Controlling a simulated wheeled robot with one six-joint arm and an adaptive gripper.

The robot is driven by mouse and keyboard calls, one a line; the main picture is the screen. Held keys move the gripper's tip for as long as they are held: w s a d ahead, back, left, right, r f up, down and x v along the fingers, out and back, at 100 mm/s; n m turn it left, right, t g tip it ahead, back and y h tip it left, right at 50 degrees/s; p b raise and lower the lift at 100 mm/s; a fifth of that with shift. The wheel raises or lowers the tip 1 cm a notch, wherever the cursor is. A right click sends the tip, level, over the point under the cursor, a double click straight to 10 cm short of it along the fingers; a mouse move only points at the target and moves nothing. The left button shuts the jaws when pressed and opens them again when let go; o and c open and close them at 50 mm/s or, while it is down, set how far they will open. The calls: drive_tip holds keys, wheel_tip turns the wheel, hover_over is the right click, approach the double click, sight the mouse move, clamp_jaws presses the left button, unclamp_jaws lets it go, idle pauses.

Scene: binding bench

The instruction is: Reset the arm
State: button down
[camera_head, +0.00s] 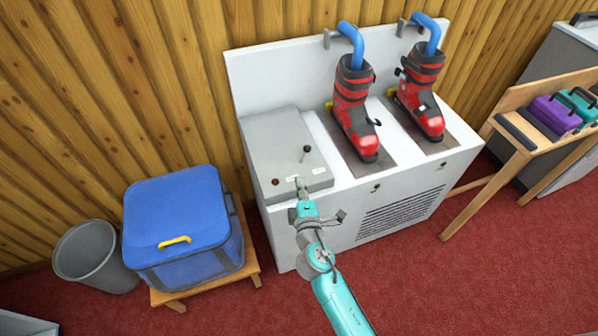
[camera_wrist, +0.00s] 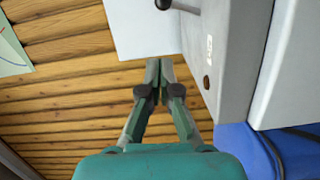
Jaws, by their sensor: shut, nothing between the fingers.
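My gripper (camera_head: 301,183) is shut and empty, at the front edge of a grey control box (camera_head: 268,148) on the white bench. In the wrist view the fingertips of my gripper (camera_wrist: 160,64) meet, with nothing between them. The control box (camera_wrist: 236,50) is to their right there. Whether the tips touch the box cannot be told. A lever with a dark knob (camera_head: 307,149) stands up from the box, and a dark red button (camera_head: 276,182) sits near its front left. The button (camera_wrist: 207,82) also shows in the wrist view.
Two red and black boots (camera_head: 352,110) (camera_head: 422,90) stand on the white bench (camera_head: 290,215) under blue pipes. A blue lidded box (camera_head: 180,215) on a wooden stand and a grey bin (camera_head: 90,255) are at left. A wooden table (camera_head: 515,160) is at right. Red carpet is clear in front.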

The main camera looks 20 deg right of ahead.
drive_tip(key=shift+v, duration=1.1)
drive_tip(key=shift+s, duration=0.1)
drive_tip(key=s+f+m+g+y, duration=0.1)
drive_tip(key=s+f+m+y, duration=0.15)
drive_tip(key=s, duration=0.85)
drive_tip(key=s+f+m+g+y, duration=0.1)
drive_tip(key=s+f+m, duration=0.15)
drive_tip(key=s, duration=0.75)
drive_tip(key=s+r+m, duration=0.4)
drive_tip(key=s+r, duration=0.1)
drive_tip(key=s, duration=0.5)
drive_tip(key=s+r+m, duration=0.5)
drive_tip(key=s+r, duration=0.1)
drive_tip(key=s, duration=0.5)
drive_tip(key=shift+d+r+m+g, duration=0.25)
drive_tip(key=shift+d+m+g, duration=0.05)
drive_tip(key=shift+d, duration=0.1)
